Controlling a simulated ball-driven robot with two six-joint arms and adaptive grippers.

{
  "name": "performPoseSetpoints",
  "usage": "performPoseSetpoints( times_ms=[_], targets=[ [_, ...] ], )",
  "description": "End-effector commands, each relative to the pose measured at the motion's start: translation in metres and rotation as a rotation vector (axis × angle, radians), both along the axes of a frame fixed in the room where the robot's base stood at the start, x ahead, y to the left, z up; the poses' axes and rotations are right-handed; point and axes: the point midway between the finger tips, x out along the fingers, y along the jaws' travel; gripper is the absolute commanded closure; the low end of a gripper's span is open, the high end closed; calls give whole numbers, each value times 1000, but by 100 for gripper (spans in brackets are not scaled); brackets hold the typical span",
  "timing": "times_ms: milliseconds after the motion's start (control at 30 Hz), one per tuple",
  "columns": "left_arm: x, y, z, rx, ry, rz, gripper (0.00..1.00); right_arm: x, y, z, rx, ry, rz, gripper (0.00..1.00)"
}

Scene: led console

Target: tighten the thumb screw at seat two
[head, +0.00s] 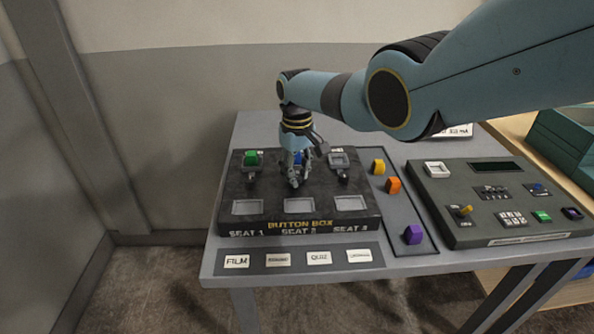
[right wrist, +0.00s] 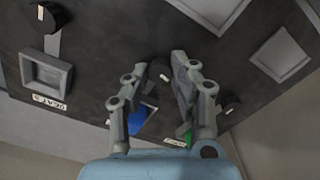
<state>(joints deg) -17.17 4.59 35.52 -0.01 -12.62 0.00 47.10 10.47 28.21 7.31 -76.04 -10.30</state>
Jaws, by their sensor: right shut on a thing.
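The dark button box (head: 228,200) stands on the grey table, with SEAT 1, SEAT 2 and SEAT 3 printed along its front. My right gripper (head: 296,183) reaches down at the middle column, seat two. In the right wrist view its fingers (right wrist: 160,68) are shut on the seat two thumb screw (right wrist: 162,74), a dark knob with a white mark, mostly hidden between them. A blue button (head: 298,157) sits at seat two behind the gripper; it also shows between the fingers in the right wrist view (right wrist: 140,118). My left gripper is not in view.
Seat one has a green button (head: 252,157) and its own screw (head: 251,180); seat three shows a grey frame (head: 338,159). A side tray (head: 400,220) holds yellow, orange and purple caps. Label cards lie in front. A control console (head: 450,200) stands at the right.

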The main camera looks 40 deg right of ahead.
Motion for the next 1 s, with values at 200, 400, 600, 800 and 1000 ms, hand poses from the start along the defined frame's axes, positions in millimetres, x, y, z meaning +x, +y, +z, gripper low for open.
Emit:
performPoseSetpoints(
  times_ms=[200,400,600,800,1000],
  targets=[
    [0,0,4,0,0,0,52,4,-2,5,-3,-10,-206,100],
    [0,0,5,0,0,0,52,4,-2,6,-3,-11,-396,100],
    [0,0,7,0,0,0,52,5,-2,6,-1,-14,-586,100],
    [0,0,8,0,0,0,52,6,-2,7,-1,-14,-776,100],
    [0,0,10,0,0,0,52,6,-2,7,0,-14,-962,100]
  ],
)
